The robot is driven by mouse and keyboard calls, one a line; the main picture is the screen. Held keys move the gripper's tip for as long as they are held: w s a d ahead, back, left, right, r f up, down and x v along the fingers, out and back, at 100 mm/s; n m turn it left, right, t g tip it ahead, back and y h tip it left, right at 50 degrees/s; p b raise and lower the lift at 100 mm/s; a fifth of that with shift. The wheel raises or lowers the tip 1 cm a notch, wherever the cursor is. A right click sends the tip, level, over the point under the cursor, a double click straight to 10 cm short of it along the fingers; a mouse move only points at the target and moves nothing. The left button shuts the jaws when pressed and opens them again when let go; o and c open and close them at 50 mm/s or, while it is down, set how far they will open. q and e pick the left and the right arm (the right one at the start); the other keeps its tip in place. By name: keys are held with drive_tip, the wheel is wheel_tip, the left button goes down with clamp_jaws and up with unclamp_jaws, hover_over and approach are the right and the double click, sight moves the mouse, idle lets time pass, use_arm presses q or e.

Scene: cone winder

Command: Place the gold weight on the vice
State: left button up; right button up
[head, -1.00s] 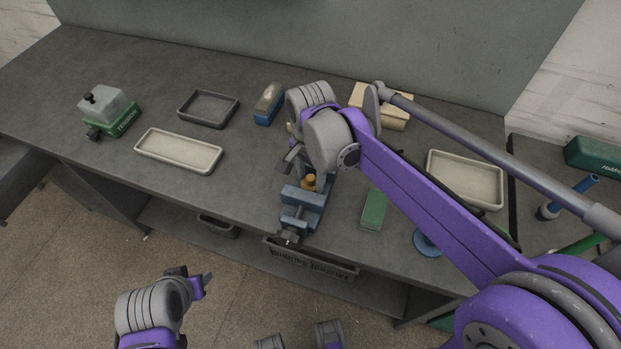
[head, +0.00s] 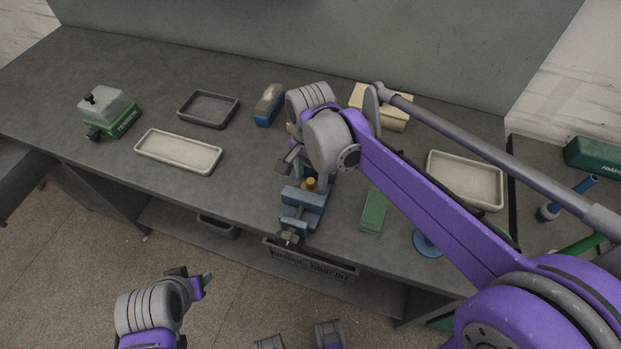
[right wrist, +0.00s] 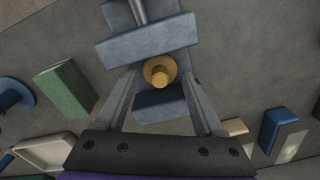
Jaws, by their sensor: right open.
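The gold weight (head: 310,184) stands on the blue vice (head: 302,198) near the bench's front edge. In the right wrist view the weight (right wrist: 160,71) is seen from above, with its knob up, on the vice's body between the blue jaw blocks (right wrist: 152,42). My right gripper (head: 295,160) is just above and behind it in the head view. In the right wrist view its fingers (right wrist: 160,76) are spread, one on each side of the weight, with gaps showing. My left gripper (head: 194,278) hangs low in front of the bench, apart from everything; its opening is unclear.
A green block (head: 374,210) and a blue round object (head: 427,243) are right of the vice. A pale tray (head: 465,181) lies further right. A blue-based block (head: 269,104), a dark tray (head: 208,110) and a cream tray (head: 179,151) are behind and left. Bare bench lies between.

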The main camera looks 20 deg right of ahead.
sight(310, 181)
wheel_tip(310, 181, up, 11)
drive_tip(key=p, duration=0.1)
idle(0.7)
